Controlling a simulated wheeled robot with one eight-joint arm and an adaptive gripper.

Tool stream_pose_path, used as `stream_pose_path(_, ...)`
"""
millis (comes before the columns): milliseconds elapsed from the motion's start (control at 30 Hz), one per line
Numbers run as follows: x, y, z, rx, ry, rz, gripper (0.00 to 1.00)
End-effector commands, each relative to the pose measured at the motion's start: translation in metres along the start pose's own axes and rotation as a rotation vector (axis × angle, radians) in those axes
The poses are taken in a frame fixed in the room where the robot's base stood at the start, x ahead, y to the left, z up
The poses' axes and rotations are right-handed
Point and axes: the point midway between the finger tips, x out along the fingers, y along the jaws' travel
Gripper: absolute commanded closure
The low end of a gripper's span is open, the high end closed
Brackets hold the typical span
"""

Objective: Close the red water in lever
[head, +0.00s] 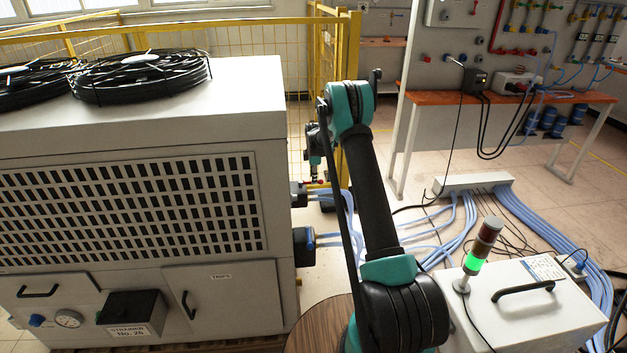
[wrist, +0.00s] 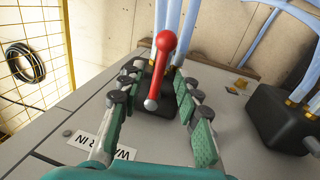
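The red water in lever (wrist: 164,58) shows in the wrist view, with a round red knob and a metal pivot end, mounted on a black block (wrist: 176,112) with blue hoses. It points toward the top of the picture. A white label reading "WATER IN" (wrist: 100,148) is on the grey panel below left. My gripper (wrist: 160,84) is open, one finger on each side of the lever, with gaps visible on both sides. In the head view my gripper (head: 317,160) is beside the machine's right side, small and partly hidden by my arm.
A second black block (wrist: 285,118) with hoses is at the right in the wrist view. The grey machine (head: 240,95) fills the head view's left. A yellow fence (head: 345,60) stands behind; a white box with a signal light (head: 525,305) stands front right.

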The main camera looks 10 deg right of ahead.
Motion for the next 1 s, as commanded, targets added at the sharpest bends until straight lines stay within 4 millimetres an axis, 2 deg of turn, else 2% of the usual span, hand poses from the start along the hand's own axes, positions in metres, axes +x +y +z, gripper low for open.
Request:
stream_pose_path(200, 0.018, 0.0, 0.0, 0.0, 0.0, 0.0, 0.67)
stream_pose_path(500, 0.02, 0.0, 0.0, 0.0, 0.0, 0.0, 0.67)
stream_pose_path(767, 0.019, 0.0, 0.0, 0.0, 0.0, 0.0, 0.98)
stream_pose_path(1000, 0.019, 0.0, 0.0, 0.0, 0.0, 0.0, 1.0)
